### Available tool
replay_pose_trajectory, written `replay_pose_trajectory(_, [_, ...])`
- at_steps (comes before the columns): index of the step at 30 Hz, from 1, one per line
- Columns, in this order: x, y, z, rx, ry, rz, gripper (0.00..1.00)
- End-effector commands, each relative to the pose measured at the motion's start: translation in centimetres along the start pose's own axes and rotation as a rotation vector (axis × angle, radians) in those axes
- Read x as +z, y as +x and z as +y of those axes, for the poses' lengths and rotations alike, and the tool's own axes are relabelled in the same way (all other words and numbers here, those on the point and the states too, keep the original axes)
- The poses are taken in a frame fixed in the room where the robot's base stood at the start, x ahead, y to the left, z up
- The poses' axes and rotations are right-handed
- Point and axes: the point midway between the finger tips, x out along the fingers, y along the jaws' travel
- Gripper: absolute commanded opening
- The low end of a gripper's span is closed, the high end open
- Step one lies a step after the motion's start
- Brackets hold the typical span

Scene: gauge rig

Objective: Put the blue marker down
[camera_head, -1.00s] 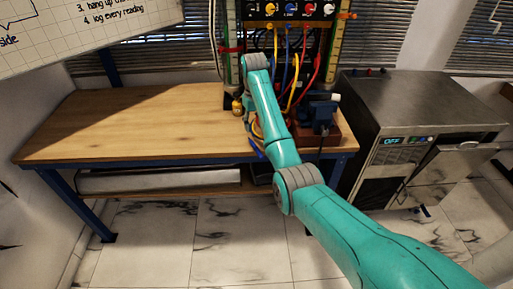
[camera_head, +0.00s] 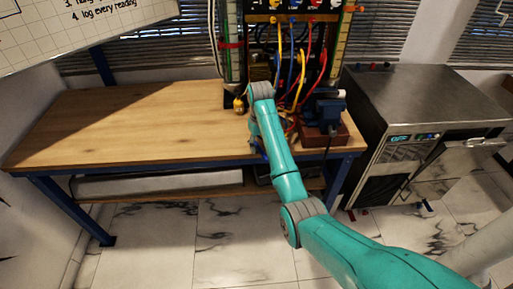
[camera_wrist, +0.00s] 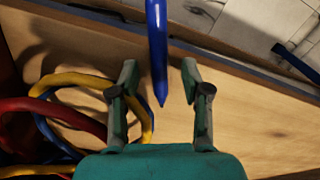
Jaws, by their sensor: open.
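In the wrist view, my gripper (camera_wrist: 160,75) is open, its two dark-tipped teal fingers standing apart over the wooden bench top (camera_wrist: 230,115). A slim blue rod that looks like the blue marker (camera_wrist: 157,40) comes in from the top edge. Its pointed end lies between the fingers, with a visible gap on each side. Its other end is outside the picture. I cannot tell whether it rests on the wood. In the head view my arm hides most of the gripper near the bench's front edge, and the marker is not clear there.
Yellow, red and blue cables (camera_wrist: 65,110) loop close beside the left finger. A cable panel (camera_head: 290,35) and a blue vise (camera_head: 322,108) stand at the back right of the bench. The left bench top (camera_head: 120,125) is clear. A steel cabinet (camera_head: 430,100) stands right.

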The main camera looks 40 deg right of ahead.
Motion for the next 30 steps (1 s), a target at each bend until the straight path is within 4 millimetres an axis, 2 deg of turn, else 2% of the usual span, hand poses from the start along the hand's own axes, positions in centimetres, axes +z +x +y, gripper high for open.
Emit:
replay_pose_trajectory(3, [0.3, 0.6, 0.2, 0.000, 0.001, 0.001, 0.47])
replay_pose_trajectory(10, [0.3, 0.7, 0.2, 0.000, 0.000, 0.002, 0.47])
replay_pose_trajectory(15, [0.3, 0.7, 0.2, 0.000, 0.000, 0.002, 0.05])
replay_pose_trajectory(16, [0.3, 0.7, 0.2, 0.000, 0.000, 0.002, 0.00])
replay_pose_trajectory(26, [0.2, 0.6, 0.2, 0.000, 0.000, 0.002, 0.00])
replay_pose_trajectory(30, [-0.3, -0.4, 0.0, 0.001, -0.001, 0.004, 0.00])
